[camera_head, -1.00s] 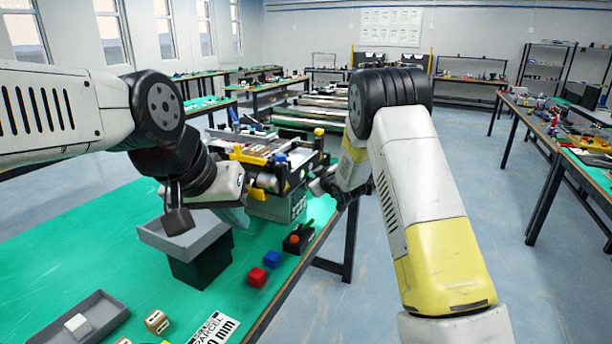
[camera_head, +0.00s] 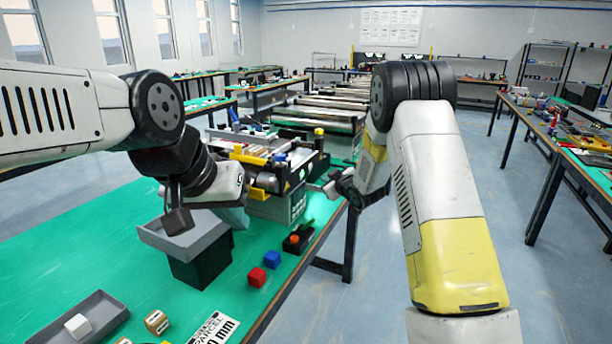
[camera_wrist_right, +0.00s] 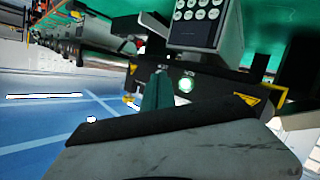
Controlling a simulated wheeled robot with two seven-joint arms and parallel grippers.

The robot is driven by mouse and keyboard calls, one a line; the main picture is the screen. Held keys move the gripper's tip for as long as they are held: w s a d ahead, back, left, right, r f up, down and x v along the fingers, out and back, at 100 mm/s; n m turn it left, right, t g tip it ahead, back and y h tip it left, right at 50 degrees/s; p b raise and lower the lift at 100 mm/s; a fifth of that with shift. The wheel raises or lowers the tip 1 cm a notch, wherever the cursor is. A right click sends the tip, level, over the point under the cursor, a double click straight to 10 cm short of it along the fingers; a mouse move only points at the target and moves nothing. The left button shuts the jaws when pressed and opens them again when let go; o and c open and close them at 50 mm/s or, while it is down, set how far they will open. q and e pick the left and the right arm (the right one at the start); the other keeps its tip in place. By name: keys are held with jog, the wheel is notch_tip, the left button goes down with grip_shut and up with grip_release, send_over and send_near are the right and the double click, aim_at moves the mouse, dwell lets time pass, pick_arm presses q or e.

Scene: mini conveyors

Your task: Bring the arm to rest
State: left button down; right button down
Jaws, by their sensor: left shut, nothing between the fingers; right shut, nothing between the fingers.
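The fingertips of the right gripper are small and hard to make out in the head view.
A grey tray (camera_head: 108,318) holds a white cube (camera_head: 77,326). Floor right of the table is clear.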

jog(key=s+d+r+m+g+h, duration=0.2)
jog(key=s+d+r+m+h, duration=0.3)
jog(key=s+d+r, duration=0.75)
jog(key=s+r+m+g, duration=0.1)
jog(key=s+m+g, duration=0.1)
jog(key=s, duration=1.5)
jog(key=s+r+m+g+y, duration=0.1)
jog(key=s+r+m+g, duration=0.1)
jog(key=s, duration=1.5)
jog(key=shift+m+g, duration=0.4)
jog(key=shift+g, duration=0.2)
